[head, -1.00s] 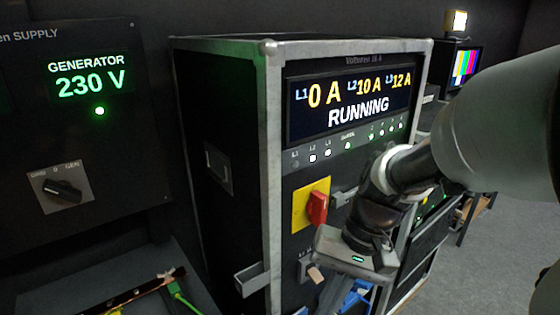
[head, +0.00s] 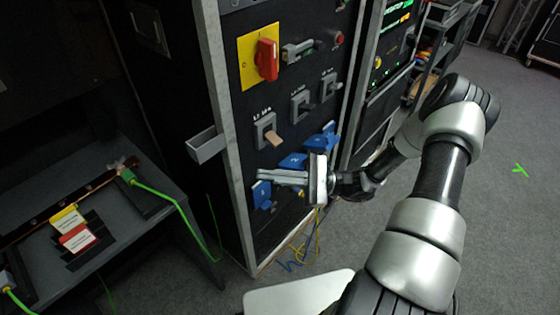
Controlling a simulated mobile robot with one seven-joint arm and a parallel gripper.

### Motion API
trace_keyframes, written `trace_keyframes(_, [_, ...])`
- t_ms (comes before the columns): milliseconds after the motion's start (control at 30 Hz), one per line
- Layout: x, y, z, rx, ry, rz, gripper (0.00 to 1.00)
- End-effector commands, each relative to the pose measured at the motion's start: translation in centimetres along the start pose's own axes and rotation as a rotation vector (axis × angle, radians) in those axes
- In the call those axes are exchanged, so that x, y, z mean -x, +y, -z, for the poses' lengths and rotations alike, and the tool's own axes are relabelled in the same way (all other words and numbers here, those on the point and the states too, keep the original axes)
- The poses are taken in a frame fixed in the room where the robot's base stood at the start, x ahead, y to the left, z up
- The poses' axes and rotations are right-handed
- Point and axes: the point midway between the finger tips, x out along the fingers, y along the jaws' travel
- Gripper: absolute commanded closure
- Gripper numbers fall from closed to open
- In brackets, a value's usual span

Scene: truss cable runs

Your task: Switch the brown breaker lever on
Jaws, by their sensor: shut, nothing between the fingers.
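The brown breaker lever (head: 273,139) is a tan-brown tab that points downward from the grey breaker (head: 264,125) at the left of a row of three on the black cabinet front. My gripper (head: 260,175) is shut and empty, its fingers pointing left. It is below the brown lever, in front of the blue sockets, and appears apart from the lever. The other two breakers, a middle one (head: 300,104) and a right one (head: 329,84), show dark levers.
A red rotary switch (head: 267,61) on a yellow plate (head: 252,50) sits above. Blue sockets (head: 292,162) line the panel below the breakers. A metal bracket (head: 205,145) juts from the cabinet's left edge. A low table (head: 150,235) stands left. Grey floor (head: 490,220) is open at right.

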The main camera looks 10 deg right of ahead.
Motion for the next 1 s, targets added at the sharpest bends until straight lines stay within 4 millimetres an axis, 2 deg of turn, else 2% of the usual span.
trace_keyframes(33, [1.2, 0.0, 2.0, -0.02, -0.034, 0.098, 1.0])
trace_keyframes(100, [2.7, -0.5, 3.8, -0.035, -0.077, 0.224, 1.0])
trace_keyframes(300, [7.0, -1.0, 8.3, -0.059, -0.172, 0.547, 1.0])
trace_keyframes(400, [8.7, -0.9, 9.8, -0.062, -0.2, 0.659, 1.0])
trace_keyframes(633, [10.4, -0.8, 11.2, -0.062, -0.226, 0.773, 1.0])
trace_keyframes(1000, [10.3, -0.9, 11.2, -0.063, -0.226, 0.774, 1.0])
